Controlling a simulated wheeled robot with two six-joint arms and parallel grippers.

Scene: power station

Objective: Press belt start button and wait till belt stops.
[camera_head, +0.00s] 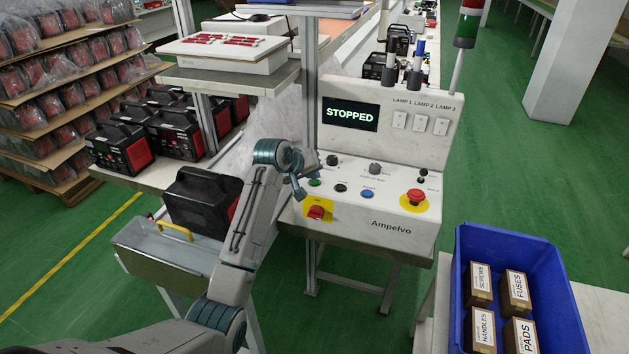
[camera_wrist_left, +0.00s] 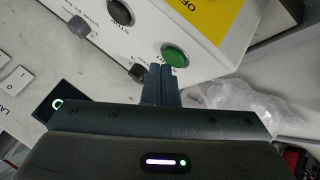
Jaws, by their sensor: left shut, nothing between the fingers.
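The control box (camera_head: 380,226) is white, with a display (camera_head: 350,115) that reads STOPPED. A green button (camera_head: 314,183) sits at the left of its sloped panel, with a black button (camera_head: 340,187) and a blue button (camera_head: 367,193) to its right. My left gripper (camera_head: 299,190) is just left of the green button. In the left wrist view the shut, empty fingers (camera_wrist_left: 161,70) point at the panel beside the green button (camera_wrist_left: 174,56). A small gap seems to remain, but contact is hard to judge. My right gripper is not in view.
A red emergency stop (camera_head: 414,198) and a red-and-yellow rotary switch (camera_head: 318,211) are on the same box. A black case (camera_head: 201,201) sits left of it, behind my left arm. A blue crate (camera_head: 572,312) with several small boxes is at lower right.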

